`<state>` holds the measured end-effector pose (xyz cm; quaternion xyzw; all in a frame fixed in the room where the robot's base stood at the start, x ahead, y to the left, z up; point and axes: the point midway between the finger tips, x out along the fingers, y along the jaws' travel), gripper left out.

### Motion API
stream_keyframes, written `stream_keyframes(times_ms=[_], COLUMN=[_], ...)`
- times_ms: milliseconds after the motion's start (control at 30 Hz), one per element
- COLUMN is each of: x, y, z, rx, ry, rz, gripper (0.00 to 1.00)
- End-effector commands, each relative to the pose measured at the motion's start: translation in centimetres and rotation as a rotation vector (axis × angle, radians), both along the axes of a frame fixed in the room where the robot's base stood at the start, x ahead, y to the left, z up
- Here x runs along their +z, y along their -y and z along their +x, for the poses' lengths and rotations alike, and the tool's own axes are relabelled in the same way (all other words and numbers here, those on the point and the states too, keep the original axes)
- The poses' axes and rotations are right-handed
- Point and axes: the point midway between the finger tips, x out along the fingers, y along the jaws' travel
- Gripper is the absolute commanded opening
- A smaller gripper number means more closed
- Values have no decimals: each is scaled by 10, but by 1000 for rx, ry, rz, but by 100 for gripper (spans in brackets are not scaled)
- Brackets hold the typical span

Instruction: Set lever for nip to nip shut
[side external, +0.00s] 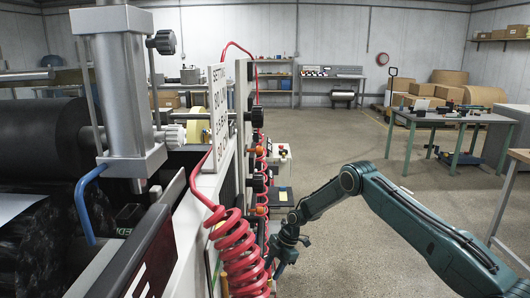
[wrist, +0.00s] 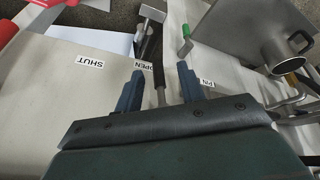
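In the wrist view, my gripper (wrist: 159,88) is open, with its two blue fingers apart. A thin lever (wrist: 158,76) with a dark upper part and a grey lower part shows in the gap between the fingers. I cannot tell whether either finger touches it. The lever stands beside the label OPEN (wrist: 137,66). The label SHUT (wrist: 90,62) is farther left on the pale panel (wrist: 50,110), and a label reading NIP (wrist: 207,83) is just right of the right finger. In the side view, my gripper (side external: 281,262) is beside the machine's panel; the lever cannot be made out there.
Red coiled hoses (side external: 238,252) hang along the machine close to my gripper. In the wrist view, a green-tipped lever (wrist: 186,40), a metal T-shaped part (wrist: 152,14) and a grey pipe fitting (wrist: 283,50) stand nearby. The floor (side external: 335,145) behind the arm is clear.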

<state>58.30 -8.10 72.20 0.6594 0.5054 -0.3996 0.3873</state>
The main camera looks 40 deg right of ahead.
Motion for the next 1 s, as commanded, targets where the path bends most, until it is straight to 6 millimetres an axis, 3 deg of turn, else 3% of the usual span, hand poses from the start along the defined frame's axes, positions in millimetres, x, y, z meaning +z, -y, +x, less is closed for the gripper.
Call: stream_keyframes(times_ms=[200,500,867,900,1000], x=[0,-24,-28,-28,-28], y=[-31,-39,-40,-40,-40], z=[15,18,19,19,19], rx=[3,-1,-1,-1,-1], ry=[1,0,0,-1,-1], rz=[-1,-1,-1,-1,-1], gripper=[39,39,39,37,17])
